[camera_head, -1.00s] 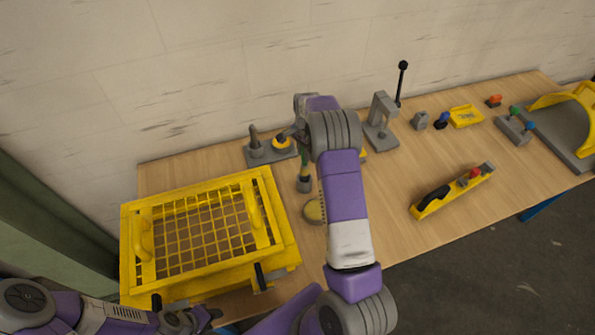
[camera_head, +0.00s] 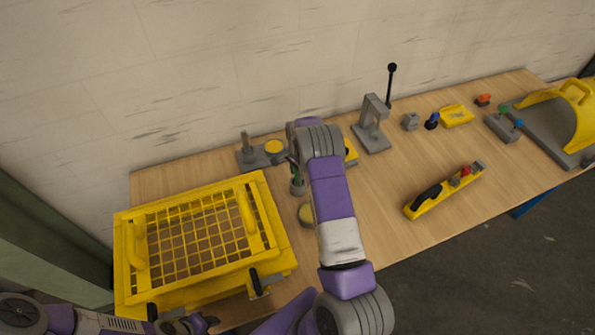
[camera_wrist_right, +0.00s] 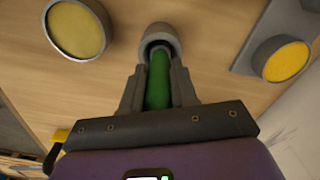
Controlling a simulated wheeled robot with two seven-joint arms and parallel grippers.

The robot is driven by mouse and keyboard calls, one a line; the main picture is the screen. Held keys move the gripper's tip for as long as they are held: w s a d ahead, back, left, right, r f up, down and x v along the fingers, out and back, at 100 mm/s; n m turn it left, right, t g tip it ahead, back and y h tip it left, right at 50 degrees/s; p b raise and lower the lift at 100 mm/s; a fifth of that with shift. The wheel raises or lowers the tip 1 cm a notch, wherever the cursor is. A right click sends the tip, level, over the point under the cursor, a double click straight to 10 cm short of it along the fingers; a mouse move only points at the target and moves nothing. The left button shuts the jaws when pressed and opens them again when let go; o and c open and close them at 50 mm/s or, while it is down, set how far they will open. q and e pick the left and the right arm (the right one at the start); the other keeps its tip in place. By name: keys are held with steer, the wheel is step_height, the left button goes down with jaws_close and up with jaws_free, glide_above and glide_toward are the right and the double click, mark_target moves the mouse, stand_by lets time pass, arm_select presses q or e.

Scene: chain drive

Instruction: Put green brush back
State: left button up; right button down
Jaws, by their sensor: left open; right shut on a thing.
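The green brush (camera_wrist_right: 158,80) is between the fingers of my right gripper (camera_wrist_right: 159,85), which is shut on it. Its far end sits in the mouth of a small grey cup (camera_wrist_right: 160,38); how deep it goes is hidden. In the head view a bit of the green brush (camera_head: 293,170) shows just above the grey cup (camera_head: 298,187), beside my right arm, which hides most of the gripper. My left gripper (camera_head: 192,325) is open and empty at the bottom edge, in front of the yellow cage.
A yellow mesh cage (camera_head: 130,285) stands left. A round yellow pad (camera_head: 305,214) lies in front of the cup. A grey base with a post (camera_head: 247,158) and yellow disc (camera_head: 275,146) is behind. A lever press (camera_head: 372,135) and yellow level (camera_head: 425,203) are right.

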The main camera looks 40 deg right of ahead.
steer(key=c, duration=0.9)
jaws_free()
steer(key=shift+f, duration=0.1)
arm_select(q)
steer(key=shift+r+p, duration=0.2)
steer(key=shift+p, duration=0.15)
arm_select(e)
steer(key=shift+r, duration=0.3)
arm_select(q)
steer(key=shift+f, duration=0.25)
arm_select(e)
step_height(320, 180, up, 12)
steer(key=shift+d+f, duration=0.1)
